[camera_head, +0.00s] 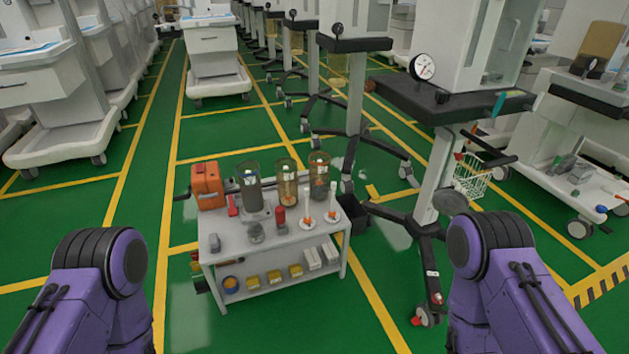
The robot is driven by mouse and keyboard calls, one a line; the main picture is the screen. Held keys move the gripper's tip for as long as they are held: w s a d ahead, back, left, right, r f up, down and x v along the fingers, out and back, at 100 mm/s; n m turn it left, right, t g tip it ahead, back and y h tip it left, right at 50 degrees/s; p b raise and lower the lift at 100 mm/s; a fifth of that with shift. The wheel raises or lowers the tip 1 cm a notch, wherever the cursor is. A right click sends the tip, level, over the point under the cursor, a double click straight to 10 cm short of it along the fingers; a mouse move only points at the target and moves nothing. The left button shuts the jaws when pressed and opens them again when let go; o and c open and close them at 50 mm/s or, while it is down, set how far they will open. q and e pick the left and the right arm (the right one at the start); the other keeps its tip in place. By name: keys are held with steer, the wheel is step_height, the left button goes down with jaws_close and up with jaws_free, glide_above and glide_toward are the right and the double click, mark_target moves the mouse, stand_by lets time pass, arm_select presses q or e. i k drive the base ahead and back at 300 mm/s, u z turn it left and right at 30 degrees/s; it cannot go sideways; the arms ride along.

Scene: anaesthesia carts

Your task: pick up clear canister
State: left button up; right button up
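A small cart (285,246) stands in the middle of the view, some distance ahead. On its top, a grey, see-through canister (248,187) stands upright toward the back left. It looks clearer than the two amber canisters, one in the middle (287,184) and one at the right (319,178). A small greyish jar-like thing (256,233) sits in front of the grey canister; its details are too small to tell. My purple arm links show at the lower left and lower right, but both grippers are out of view.
An orange box (207,185) and a red item (233,205) sit left of the canisters. A red bottle (280,217) and two white stands (308,212) (331,203) are in front. A wheeled pole stand (430,190) is close on the right. Green floor lies open left of the cart.

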mark_target(287, 180)
steer(key=u, duration=1.65)
steer(key=i, duration=1.15)
steer(key=z, duration=2.4)
